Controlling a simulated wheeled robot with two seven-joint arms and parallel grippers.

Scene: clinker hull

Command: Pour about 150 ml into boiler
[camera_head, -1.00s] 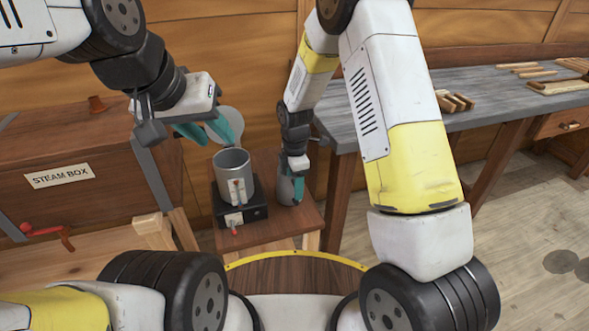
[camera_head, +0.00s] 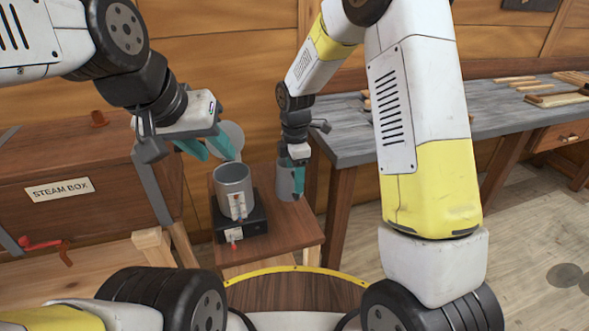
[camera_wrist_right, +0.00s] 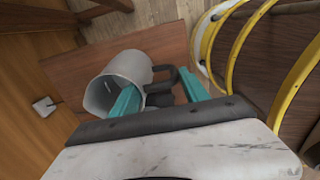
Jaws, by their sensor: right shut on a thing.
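The boiler (camera_head: 234,190) is a grey metal pot, open at the top, on a black base (camera_head: 252,222) on a small wooden table. A grey jug (camera_head: 285,182) is right of it; in the right wrist view the jug (camera_wrist_right: 118,78) shows a dark handle (camera_wrist_right: 180,80). My right gripper (camera_head: 299,178) is shut on the jug at its handle side; its teal fingers (camera_wrist_right: 160,95) straddle the handle. The jug looks upright and slightly above the table. My left gripper (camera_head: 207,148) is open above and behind the boiler, fingers apart near a pale round lid (camera_head: 233,137). The contents are hidden.
The steam box (camera_head: 85,160) stands at left with a red valve handle (camera_head: 45,245). A grey workbench (camera_head: 500,105) with wood pieces stands at right. The small table (camera_head: 290,240) has bare wood in front of the jug.

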